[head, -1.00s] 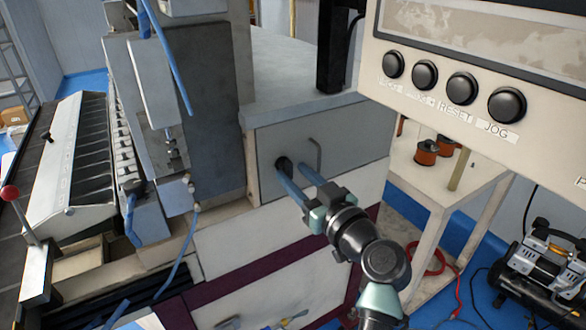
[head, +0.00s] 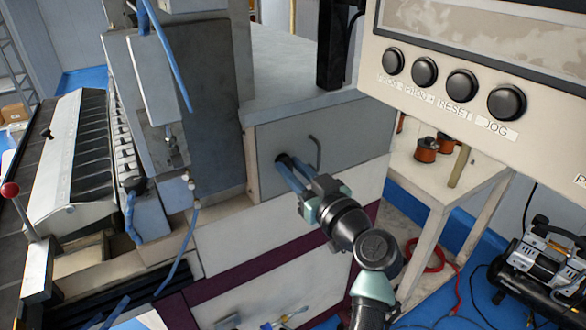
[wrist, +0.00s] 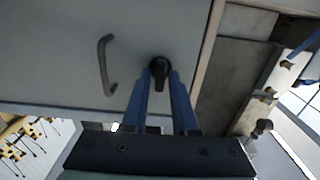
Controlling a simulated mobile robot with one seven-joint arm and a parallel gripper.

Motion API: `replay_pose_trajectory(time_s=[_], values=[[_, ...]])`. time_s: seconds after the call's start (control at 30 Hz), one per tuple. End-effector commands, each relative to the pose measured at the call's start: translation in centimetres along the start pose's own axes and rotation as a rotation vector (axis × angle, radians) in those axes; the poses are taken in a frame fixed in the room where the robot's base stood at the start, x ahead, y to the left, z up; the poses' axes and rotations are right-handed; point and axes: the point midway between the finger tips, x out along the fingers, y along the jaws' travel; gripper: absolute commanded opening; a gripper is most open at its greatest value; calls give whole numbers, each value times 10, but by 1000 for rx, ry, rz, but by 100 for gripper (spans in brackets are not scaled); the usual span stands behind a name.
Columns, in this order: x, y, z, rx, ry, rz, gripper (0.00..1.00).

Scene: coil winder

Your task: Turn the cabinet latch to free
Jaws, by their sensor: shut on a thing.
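The cabinet latch (wrist: 158,66) is a small black turn handle on the grey cabinet door (head: 352,137). In the wrist view its round base shows at the fingertips, and its lever points down the picture between the fingers. In the head view only a dark bit of the latch (head: 283,158) shows, the rest hidden behind the fingers. My gripper (head: 289,168) reaches the door from the front right, its two blue fingers close together. In the wrist view my gripper (wrist: 161,84) has one finger on each side of the lever, shut on it.
A bent door handle (head: 317,152) stands just right of the latch, close to my fingers. The control panel (head: 450,75) with black buttons overhangs at the upper right. A white table (head: 425,180) with orange spools stands to the right.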

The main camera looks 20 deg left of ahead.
Motion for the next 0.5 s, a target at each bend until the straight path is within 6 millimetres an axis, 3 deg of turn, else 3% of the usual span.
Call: replay_pose_trajectory(time_s=[0.27,0.5], values=[[0,0,0,75,1,0,0],[0,1,0,250,2,-1,0]])
